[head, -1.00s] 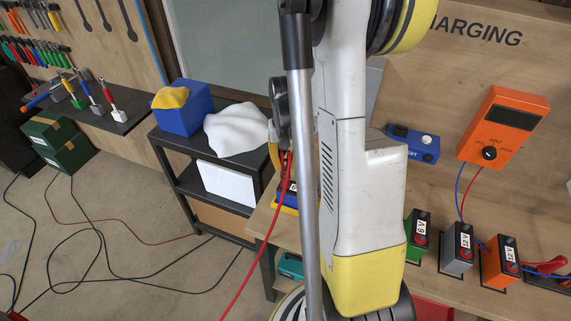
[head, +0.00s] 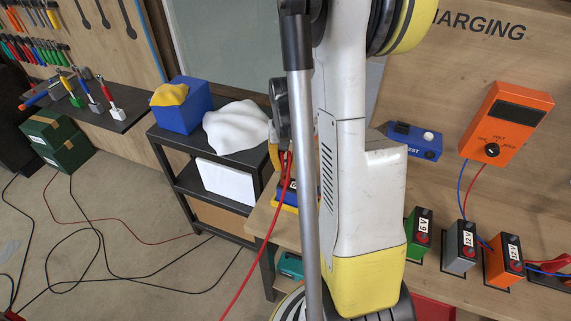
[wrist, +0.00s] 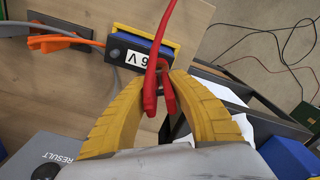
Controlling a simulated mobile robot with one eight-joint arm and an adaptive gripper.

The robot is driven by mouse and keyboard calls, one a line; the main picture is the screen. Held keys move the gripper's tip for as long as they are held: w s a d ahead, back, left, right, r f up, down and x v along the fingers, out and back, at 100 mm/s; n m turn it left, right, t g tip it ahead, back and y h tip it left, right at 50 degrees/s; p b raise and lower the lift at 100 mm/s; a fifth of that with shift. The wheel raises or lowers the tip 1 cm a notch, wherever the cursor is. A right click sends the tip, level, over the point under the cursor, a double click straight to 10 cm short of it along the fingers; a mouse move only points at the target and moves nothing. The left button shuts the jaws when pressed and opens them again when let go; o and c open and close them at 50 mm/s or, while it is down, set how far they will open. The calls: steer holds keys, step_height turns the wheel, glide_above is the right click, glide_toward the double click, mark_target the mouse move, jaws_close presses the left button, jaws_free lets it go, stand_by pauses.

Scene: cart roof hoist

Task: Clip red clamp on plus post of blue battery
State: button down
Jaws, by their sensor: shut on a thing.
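My gripper (wrist: 158,82) has its yellow fingers closed around a red clamp (wrist: 150,92) in the wrist view. The clamp's red cable (head: 262,245) hangs down to the left of my arm in the head view. The blue battery (wrist: 160,48), with a yellow part and a white "6 V" label, lies just beyond the fingertips. The clamp overlaps its label end in the picture; I cannot tell whether they touch. The plus post is not clearly visible. In the head view my arm hides most of the battery and gripper.
Green (head: 419,232), grey (head: 460,248) and orange (head: 503,262) batteries stand on the bench at right. An orange meter (head: 506,122) and a blue tester (head: 414,142) are behind them. A dark shelf (head: 185,172) with a white cloth stands left of the bench.

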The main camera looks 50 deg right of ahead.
steer(key=shift+f+b, duration=0.75)
steer(key=shift+f, duration=0.05)
steer(key=c, duration=1.2)
jaws_free()
step_height(320, 180, up, 12)
steer(key=shift+r, duration=0.1)
